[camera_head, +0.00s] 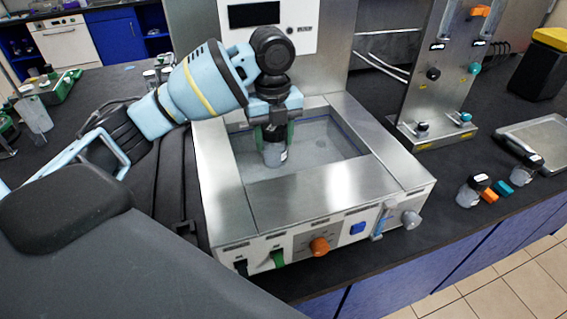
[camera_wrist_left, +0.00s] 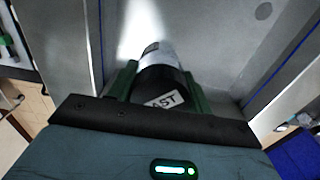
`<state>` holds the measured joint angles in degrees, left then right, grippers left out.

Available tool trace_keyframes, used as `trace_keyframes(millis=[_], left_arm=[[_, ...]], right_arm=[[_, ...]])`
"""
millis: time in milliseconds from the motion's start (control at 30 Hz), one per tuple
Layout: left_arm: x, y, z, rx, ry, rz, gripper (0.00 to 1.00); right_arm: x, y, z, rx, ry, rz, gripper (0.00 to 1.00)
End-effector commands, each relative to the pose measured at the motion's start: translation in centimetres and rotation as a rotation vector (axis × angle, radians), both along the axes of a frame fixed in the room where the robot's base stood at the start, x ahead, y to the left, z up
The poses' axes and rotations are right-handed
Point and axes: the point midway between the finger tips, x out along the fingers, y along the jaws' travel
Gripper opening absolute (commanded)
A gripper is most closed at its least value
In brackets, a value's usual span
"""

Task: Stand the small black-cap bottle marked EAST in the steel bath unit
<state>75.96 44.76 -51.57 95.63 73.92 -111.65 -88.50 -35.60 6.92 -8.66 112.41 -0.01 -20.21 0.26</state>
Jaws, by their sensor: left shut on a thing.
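The small black-cap bottle (camera_wrist_left: 160,82) is between the green fingers of my left gripper (camera_wrist_left: 163,85); its cap label shows the letters "AST". In the head view my left gripper (camera_head: 274,125) points down into the open basin of the steel bath unit (camera_head: 320,205), shut on the bottle (camera_head: 274,154). My right gripper is not in view.
Two more small black-cap bottles (camera_head: 473,190) and (camera_head: 526,168) stand on the dark bench to the right, beside orange and teal pieces. A steel panel stand (camera_head: 437,85) and a scale (camera_head: 540,135) are behind them. The bath's front carries knobs (camera_head: 319,246) and switches.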

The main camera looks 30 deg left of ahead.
Motion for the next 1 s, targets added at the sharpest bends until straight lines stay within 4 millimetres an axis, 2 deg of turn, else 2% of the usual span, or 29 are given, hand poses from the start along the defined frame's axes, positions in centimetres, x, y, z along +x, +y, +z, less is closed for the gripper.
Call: trace_keyframes(millis=[100, 200, 467, 767, 1000], left_arm=[[-0.1, 0.1, -2.1, 0.000, 0.003, 0.001, 0.23], [0.0, 0.0, -3.1, 0.001, 0.001, 0.001, 0.23], [0.0, 0.0, -3.7, 0.000, -0.001, 0.001, 0.23], [0.0, 0.0, -7.1, 0.000, 0.000, 0.000, 0.23], [0.0, 0.0, -7.2, -0.001, -0.002, 0.000, 0.23]], right_arm=[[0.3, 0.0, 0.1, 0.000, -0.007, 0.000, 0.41], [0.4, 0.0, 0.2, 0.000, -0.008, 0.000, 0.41], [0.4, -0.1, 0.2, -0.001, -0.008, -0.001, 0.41], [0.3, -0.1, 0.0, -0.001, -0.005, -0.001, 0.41], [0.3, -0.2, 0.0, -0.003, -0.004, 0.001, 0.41]])
